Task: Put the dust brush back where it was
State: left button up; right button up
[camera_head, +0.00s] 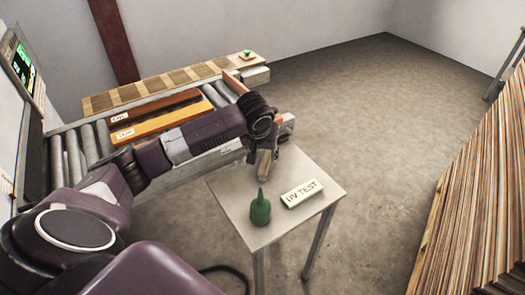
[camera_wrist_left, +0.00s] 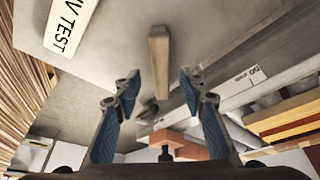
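The dust brush seems to be the wooden-handled piece (camera_head: 263,164) at the back of the small grey table (camera_head: 232,186), just below my left gripper (camera_head: 268,146). In the left wrist view its wooden handle (camera_wrist_left: 159,60) lies between and just beyond the fingertips of my left gripper (camera_wrist_left: 160,88). The two blue-padded fingers are apart, with a gap on each side of the handle. The bristles cannot be made out. My right gripper is in neither view.
On the small table stand a green bulb blower (camera_head: 260,209) and a white UV TEST block (camera_head: 301,193). Behind is a roller conveyor (camera_head: 103,137) with wooden boards (camera_head: 160,122). A screen (camera_head: 25,68) is at far left, a wood stack (camera_head: 480,190) at right. Floor between is clear.

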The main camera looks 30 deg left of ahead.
pick_arm(q)
jog(key=v, duration=0.4)
jog(key=shift+r, duration=0.1)
dwell(0.4)
